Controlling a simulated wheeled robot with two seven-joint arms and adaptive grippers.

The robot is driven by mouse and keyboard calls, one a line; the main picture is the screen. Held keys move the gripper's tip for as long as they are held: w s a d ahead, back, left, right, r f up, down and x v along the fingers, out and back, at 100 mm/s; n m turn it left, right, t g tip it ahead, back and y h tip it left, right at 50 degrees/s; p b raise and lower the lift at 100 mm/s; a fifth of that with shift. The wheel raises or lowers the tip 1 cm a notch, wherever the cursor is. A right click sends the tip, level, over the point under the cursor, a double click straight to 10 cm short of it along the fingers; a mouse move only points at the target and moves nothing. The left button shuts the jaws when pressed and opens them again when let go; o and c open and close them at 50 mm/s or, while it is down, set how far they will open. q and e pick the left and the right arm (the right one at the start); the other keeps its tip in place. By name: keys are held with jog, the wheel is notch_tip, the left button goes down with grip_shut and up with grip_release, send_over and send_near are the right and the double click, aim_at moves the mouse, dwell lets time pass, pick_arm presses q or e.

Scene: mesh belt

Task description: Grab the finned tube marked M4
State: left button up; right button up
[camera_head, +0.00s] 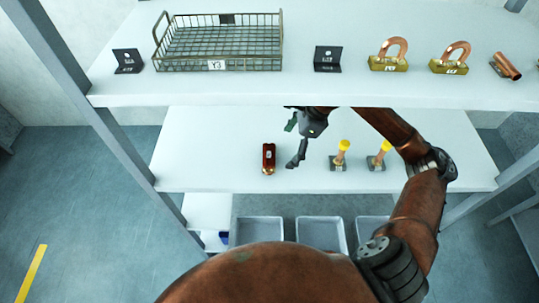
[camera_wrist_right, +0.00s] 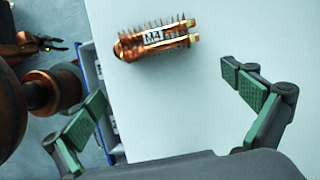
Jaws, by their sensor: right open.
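The finned copper tube marked M4 (camera_wrist_right: 155,38) lies on the pale shelf in the right wrist view, its label facing up. In the head view the tube (camera_head: 268,158) lies on the middle shelf, left of my right gripper. My right gripper (camera_head: 291,146) is open and empty, with the tube apart from its fingers. In the right wrist view the green-padded fingers of this gripper (camera_wrist_right: 165,88) are spread wide, and the tube lies beyond their tips. What looks like my left gripper (camera_wrist_right: 42,42) shows small at the upper left of that view.
Two yellow-topped pieces (camera_head: 340,155) (camera_head: 378,155) stand on the same shelf, right of my right gripper. The upper shelf (camera_head: 300,92) overhangs the arm and holds a wire basket marked Y3 (camera_head: 217,65) and copper parts. Grey bins (camera_head: 258,228) sit below.

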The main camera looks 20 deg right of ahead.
aim_at(269, 155)
jog(key=a, duration=0.1)
jog(key=w+a, duration=0.1)
jog(key=a+p, duration=0.1)
jog(key=shift+w+a+r, duration=0.1)
jog(key=shift+w+a, duration=0.25)
jog(key=shift+w, duration=0.05)
jog(key=shift+w+a+f, duration=0.1)
jog(key=shift+a+f, duration=0.15)
jog(key=shift+a, duration=0.05)
jog(key=p+x, duration=0.1)
jog(key=x, duration=0.3)
jog(key=shift+f, duration=0.35)
pick_arm(q)
jog(key=r, duration=0.1)
jog(key=w+r, duration=0.1)
jog(key=shift+w+r, duration=0.2)
jog(key=shift+r, duration=0.2)
pick_arm(e)
jog(key=shift+c, duration=0.4)
jog(key=c, duration=1.1)
jog(key=shift+o, duration=0.2)
jog(key=shift+w+r, duration=0.1)
